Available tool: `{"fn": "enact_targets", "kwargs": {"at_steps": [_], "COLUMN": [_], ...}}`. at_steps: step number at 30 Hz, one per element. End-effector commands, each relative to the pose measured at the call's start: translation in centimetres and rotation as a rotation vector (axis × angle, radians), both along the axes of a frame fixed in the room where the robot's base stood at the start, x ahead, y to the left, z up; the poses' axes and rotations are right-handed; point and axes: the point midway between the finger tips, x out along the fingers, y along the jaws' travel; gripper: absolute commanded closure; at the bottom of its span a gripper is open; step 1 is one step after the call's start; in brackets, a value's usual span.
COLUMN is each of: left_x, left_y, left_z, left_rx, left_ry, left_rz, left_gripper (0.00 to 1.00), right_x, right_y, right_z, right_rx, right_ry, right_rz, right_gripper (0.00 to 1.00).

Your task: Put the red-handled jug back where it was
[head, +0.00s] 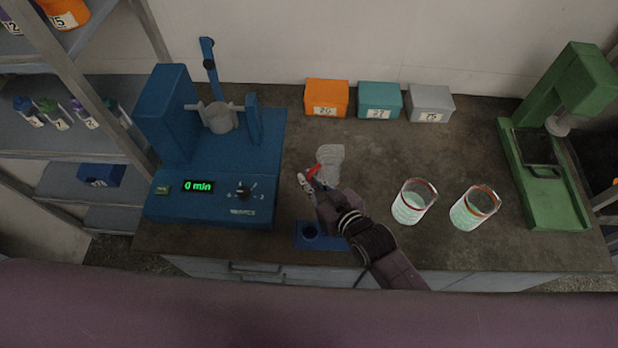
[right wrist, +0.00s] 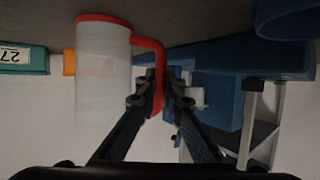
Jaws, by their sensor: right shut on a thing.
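The red-handled jug is a translucent whitish vessel (head: 331,163) above the middle of the bench. In the right wrist view the jug (right wrist: 103,80) has a red rim and a red handle. That view is inverted and the rim faces the bench, so the jug looks upside down. My right gripper (head: 308,181) is shut on its handle, and the fingers also show in the right wrist view (right wrist: 160,95). I cannot tell how high the jug is above the bench. My left gripper is not in view.
Two clear containers with reddish rims (head: 409,207) (head: 470,212) stand right of my arm. A blue machine reading "0 min" (head: 210,150) is left. Orange (head: 326,90), teal (head: 379,92) and grey (head: 430,94) boxes line the back. A green press (head: 560,200) stands right. A blue block (head: 304,238) sits in front.

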Motion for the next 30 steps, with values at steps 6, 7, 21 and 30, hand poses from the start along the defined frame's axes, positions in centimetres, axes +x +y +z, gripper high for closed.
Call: {"fn": "enact_targets", "kwargs": {"at_steps": [6,7,21,30], "left_x": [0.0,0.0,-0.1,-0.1], "left_y": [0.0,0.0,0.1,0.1], "left_z": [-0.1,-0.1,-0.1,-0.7], "left_rx": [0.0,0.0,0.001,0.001], "left_ry": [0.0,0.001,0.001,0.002], "left_rz": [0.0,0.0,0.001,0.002], "left_gripper": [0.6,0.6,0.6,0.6], "right_x": [0.0,0.0,-0.6,-4.6], "right_y": [0.0,0.0,-0.5,-3.2], "right_z": [-0.1,-0.1,0.2,2.1], "right_rx": [0.0,0.0,-0.001,-0.001], "right_ry": [0.0,0.0,0.001,0.001], "right_rz": [0.0,0.0,-0.001,0.0], "right_gripper": [0.84,0.8,0.75,0.75]}}
